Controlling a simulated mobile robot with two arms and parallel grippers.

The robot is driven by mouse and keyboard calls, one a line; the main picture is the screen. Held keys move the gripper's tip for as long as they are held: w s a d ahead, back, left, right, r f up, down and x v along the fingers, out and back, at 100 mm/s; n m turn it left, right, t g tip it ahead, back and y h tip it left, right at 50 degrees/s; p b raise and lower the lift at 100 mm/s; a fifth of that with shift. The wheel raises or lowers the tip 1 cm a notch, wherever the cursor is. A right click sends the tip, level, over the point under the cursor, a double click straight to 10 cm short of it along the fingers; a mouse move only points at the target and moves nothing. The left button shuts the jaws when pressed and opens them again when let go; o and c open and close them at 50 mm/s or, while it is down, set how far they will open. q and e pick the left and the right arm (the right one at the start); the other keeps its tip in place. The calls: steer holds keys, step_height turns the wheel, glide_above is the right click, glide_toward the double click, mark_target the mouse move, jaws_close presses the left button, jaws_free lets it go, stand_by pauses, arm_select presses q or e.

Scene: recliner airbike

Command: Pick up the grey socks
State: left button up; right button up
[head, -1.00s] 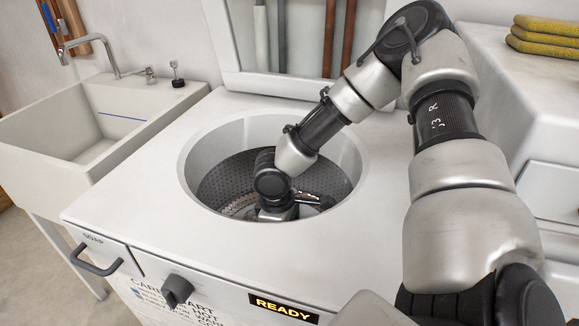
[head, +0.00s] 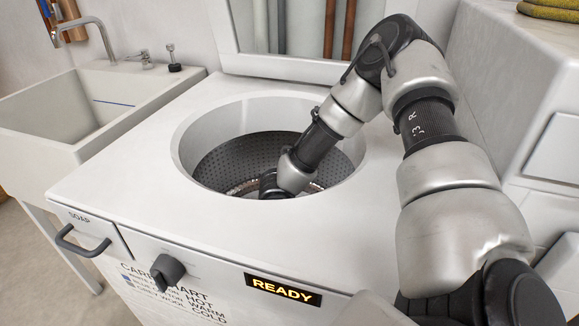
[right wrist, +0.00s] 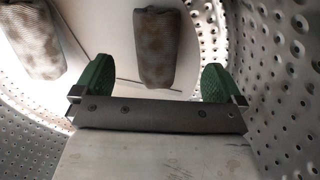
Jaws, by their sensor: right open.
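My right gripper is open and empty, inside the perforated metal drum (right wrist: 285,90). In the head view my right arm reaches down into the washer opening; the fingers and socks are hidden there. My left gripper is not in view.
The round drum (head: 225,160) wall closely surrounds my right wrist, and the white washer top (head: 130,185) rings the opening. A sink (head: 90,95) stands at the left. A READY display (head: 283,290) is on the washer front.

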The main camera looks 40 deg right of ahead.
steer(key=f, duration=0.2)
steer(key=f+b, duration=0.1)
steer(key=f, duration=0.2)
steer(key=shift+s+d, duration=0.15)
steer(key=shift+s, duration=0.05)
steer(key=shift+r, duration=0.1)
steer(key=c, duration=1)
steer(key=shift+r, duration=0.1)
